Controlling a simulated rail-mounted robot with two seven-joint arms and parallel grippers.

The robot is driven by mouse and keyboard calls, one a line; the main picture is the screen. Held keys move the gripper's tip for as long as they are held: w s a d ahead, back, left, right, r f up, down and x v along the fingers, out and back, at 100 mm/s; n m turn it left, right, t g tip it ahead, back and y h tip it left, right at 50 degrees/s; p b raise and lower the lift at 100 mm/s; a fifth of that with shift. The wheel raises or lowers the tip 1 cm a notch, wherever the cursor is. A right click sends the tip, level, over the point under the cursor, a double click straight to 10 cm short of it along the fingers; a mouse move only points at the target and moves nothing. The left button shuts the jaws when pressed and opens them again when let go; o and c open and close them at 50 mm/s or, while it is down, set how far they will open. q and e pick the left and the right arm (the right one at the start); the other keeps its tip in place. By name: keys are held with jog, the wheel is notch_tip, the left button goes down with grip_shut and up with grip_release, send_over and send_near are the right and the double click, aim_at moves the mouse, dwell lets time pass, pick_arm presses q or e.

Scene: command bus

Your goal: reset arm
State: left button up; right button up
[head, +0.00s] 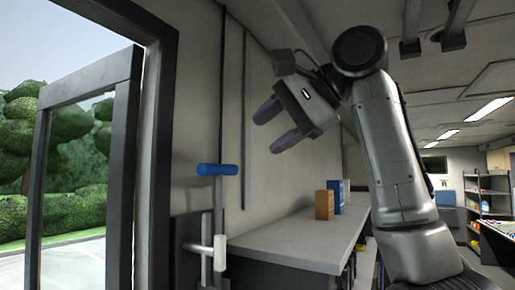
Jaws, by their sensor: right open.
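My right arm rises from the lower right of the head view and bends over at the top. Its gripper (276,127) hangs in the air in front of the wall, pointing to the lower left. Its two dark fingers are spread apart with nothing between them. The gripper is above and to the right of a blue handle, and clear of the counter below. My left gripper is not in view.
An open door with a dark frame (124,160) stands at the left. A blue handle (217,170) on a grey post is beside it. A grey counter (290,243) holds several boxes, one of them orange (324,205). Shelves (488,205) stand far right.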

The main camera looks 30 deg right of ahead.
jog(key=shift+s+d+r, duration=0.15)
jog(key=shift+s+d, duration=0.05)
jog(key=shift+s, duration=0.1)
dwell(0.4)
